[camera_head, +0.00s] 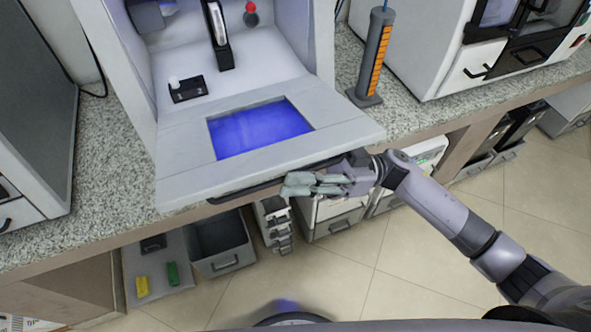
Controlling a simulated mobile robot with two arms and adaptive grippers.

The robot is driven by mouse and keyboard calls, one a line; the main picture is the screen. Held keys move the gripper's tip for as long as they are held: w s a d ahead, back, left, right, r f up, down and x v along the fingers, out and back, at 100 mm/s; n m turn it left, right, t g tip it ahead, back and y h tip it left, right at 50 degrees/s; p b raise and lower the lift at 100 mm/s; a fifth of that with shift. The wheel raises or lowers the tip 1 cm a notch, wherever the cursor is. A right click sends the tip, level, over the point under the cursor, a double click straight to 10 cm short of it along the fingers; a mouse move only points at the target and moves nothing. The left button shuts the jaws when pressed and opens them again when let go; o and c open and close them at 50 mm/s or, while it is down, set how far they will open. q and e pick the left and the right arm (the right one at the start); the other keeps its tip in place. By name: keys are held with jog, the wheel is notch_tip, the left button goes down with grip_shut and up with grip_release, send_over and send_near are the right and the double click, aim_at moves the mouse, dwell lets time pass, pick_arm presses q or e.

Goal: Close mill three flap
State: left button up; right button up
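The mill's flap (340,132) is folded down and open, lying roughly level and jutting out past the counter's front edge. It is a grey panel with a blue-tinted window. A dark handle bar (245,194) shows along the underside of its front edge. My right gripper (298,184) is just at this front edge, right of its middle, with its fingers pointing left beside the handle's right part. I cannot tell whether the fingers touch the handle or how far apart they are. My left gripper is not in view.
The open mill interior (270,65) shows a small black block and a red knob. An orange-and-grey post (374,60) stands right of the flap. Other machines stand at both sides.

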grip_shut()
dwell(0.6)
